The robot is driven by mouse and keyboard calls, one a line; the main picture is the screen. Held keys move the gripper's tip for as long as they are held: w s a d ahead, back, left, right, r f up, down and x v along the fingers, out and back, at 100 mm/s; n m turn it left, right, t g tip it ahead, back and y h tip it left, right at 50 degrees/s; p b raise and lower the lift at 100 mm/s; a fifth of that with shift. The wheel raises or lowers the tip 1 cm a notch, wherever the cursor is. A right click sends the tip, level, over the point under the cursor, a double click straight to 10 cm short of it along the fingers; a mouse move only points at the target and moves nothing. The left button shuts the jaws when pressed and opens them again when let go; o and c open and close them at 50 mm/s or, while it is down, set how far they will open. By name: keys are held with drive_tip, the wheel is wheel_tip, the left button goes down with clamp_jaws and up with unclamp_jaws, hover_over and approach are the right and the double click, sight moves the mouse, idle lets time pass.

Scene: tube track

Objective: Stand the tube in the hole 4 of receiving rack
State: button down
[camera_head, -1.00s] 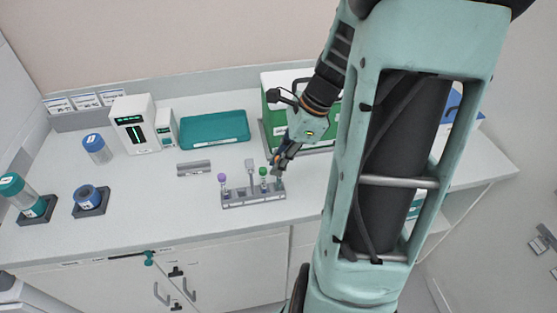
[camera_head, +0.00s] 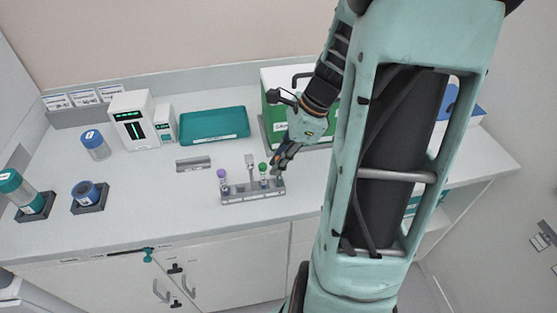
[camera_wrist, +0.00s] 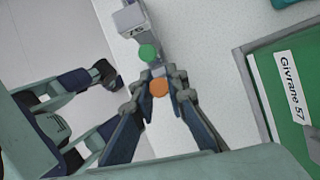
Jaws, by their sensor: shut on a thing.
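The grey rack (camera_head: 253,193) stands near the counter's front edge. A purple-capped tube (camera_head: 222,174) is at its left end and a green-capped tube (camera_head: 263,168) stands right of its middle. My gripper (camera_head: 277,170) is low over the rack's right end. In the wrist view, my gripper (camera_wrist: 160,92) is shut around an orange-capped tube (camera_wrist: 158,88), just beside the green cap (camera_wrist: 148,52). The held tube's lower part is hidden, so I cannot tell whether it is inside a hole.
A grey tag on a post (camera_head: 249,160) rises behind the rack. A teal tray (camera_head: 214,125), a grey block (camera_head: 193,164) and a green box (camera_head: 274,118) stand behind. Blue-topped containers (camera_head: 88,192) are at left.

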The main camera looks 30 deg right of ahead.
drive_tip(key=c, duration=1.8)
unclamp_jaws()
drive_tip(key=shift+c, duration=0.2)
drive_tip(key=v, duration=1.2)
drive_tip(key=shift+f, duration=0.1)
